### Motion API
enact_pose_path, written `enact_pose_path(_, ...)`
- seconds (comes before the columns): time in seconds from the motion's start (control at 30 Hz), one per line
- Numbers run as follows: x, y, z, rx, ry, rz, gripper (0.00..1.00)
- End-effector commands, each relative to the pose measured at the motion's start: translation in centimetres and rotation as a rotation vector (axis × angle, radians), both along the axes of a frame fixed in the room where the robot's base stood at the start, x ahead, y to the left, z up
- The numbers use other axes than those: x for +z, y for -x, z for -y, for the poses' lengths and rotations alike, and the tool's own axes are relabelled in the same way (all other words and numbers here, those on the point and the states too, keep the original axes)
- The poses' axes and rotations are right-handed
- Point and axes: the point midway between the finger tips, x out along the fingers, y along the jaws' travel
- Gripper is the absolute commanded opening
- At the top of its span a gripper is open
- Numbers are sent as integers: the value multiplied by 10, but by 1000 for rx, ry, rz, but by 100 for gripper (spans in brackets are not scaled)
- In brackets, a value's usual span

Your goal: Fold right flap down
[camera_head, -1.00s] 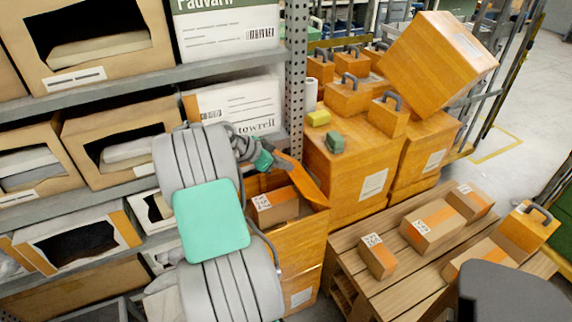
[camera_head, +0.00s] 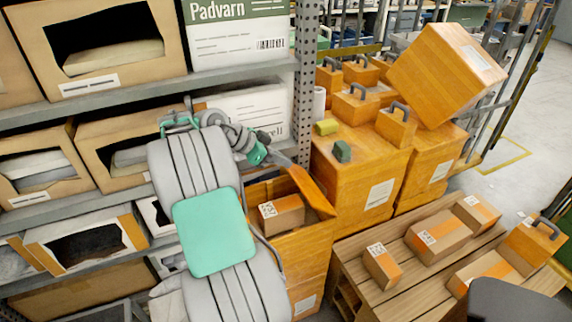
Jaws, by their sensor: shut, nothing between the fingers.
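An open orange box (camera_head: 306,250) stands in the middle, below and right of my arm. A small brown carton with a white printed label (camera_head: 282,214) lies inside it. The right flap (camera_head: 309,189) of the box stands up at a slant along its right side. My gripper (camera_head: 268,158) is shut and empty, at the upper end of the flap on its left. I cannot tell whether it touches the flap. My grey and teal arm hides the left part of the box and any flap there.
Shelves with open cartons (camera_head: 110,60) fill the left. A perforated rack post (camera_head: 305,80) stands close behind my gripper. Large orange boxes (camera_head: 352,180) with handled cases stand behind right. A wooden pallet (camera_head: 365,285) holding several cartons is at lower right.

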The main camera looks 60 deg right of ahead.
Motion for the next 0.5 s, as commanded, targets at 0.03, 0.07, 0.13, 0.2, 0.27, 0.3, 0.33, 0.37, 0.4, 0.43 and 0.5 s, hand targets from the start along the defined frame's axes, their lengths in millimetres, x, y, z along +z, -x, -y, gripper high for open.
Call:
enact_pose_path(0.03,17,24,18,-63,27,33,0)
enact_pose_path(0.07,32,34,31,-96,49,70,0)
enact_pose_path(0.13,64,26,46,-93,16,191,0)
enact_pose_path(0.2,59,2,33,-8,-105,212,0)
enact_pose_path(0.27,51,-4,22,39,-188,201,0)
enact_pose_path(0.3,48,-3,21,55,-209,192,0)
enact_pose_path(0.33,47,-3,21,61,-214,187,0)
enact_pose_path(0.37,45,-1,22,64,-215,184,0)
enact_pose_path(0.4,41,1,24,62,-213,183,0)
enact_pose_path(0.43,37,2,26,62,-214,183,0)
enact_pose_path(0.5,26,7,30,61,-214,184,0)
